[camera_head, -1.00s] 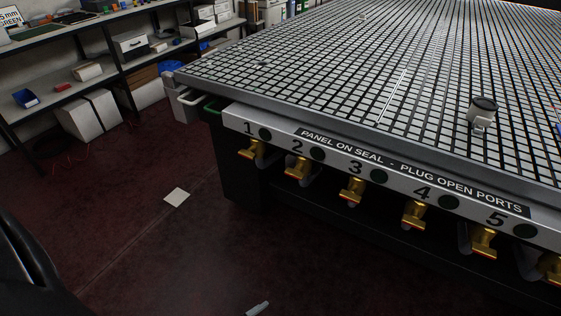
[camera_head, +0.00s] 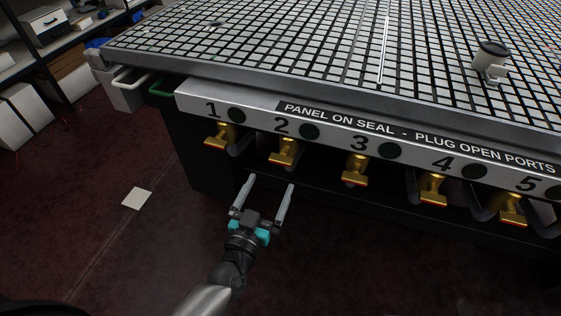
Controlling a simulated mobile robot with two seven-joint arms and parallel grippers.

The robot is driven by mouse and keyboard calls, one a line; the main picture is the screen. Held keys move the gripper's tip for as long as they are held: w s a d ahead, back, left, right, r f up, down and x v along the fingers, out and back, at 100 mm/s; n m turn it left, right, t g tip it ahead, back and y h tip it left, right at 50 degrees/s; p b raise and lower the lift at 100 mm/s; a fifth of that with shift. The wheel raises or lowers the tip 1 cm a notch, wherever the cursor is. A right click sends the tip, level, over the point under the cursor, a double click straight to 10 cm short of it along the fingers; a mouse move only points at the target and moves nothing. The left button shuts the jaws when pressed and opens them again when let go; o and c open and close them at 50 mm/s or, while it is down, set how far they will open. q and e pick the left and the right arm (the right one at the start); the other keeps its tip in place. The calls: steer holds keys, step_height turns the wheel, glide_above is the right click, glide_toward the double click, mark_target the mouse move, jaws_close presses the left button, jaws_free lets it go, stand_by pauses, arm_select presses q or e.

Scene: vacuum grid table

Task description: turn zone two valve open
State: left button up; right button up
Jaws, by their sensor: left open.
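The zone two valve (camera_head: 285,151) is a brass valve with a reddish-orange edge, under the number 2 on the table's front panel (camera_head: 258,118). My left gripper (camera_head: 269,186) is open and empty, its two fingers pointing up toward the panel. It shows just below and slightly left of the zone two valve, and I see no contact. The zone one valve (camera_head: 221,136) hangs to the left and the zone three valve (camera_head: 355,169) to the right. My right gripper is not in view.
The grid table (camera_head: 300,50) fills the back, with a small grey-and-black device (camera_head: 490,62) on top. More brass valves (camera_head: 433,188) line the panel to the right. A white sheet (camera_head: 137,198) lies on the dark red floor. Shelves (camera_head: 75,45) stand at the upper left.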

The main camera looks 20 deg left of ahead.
mark_target(280, 163)
arm_select(q)
steer(key=w+b, duration=0.2)
steer(key=w, duration=0.6)
steer(key=shift+w+d+f, duration=0.1)
steer(key=shift+w+b, duration=0.3)
steer(key=shift+w, duration=0.3)
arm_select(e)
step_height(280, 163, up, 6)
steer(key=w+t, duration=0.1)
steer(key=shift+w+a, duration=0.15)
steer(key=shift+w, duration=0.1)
arm_select(q)
steer(key=c, duration=1.2)
steer(key=shift+c, duration=0.2)
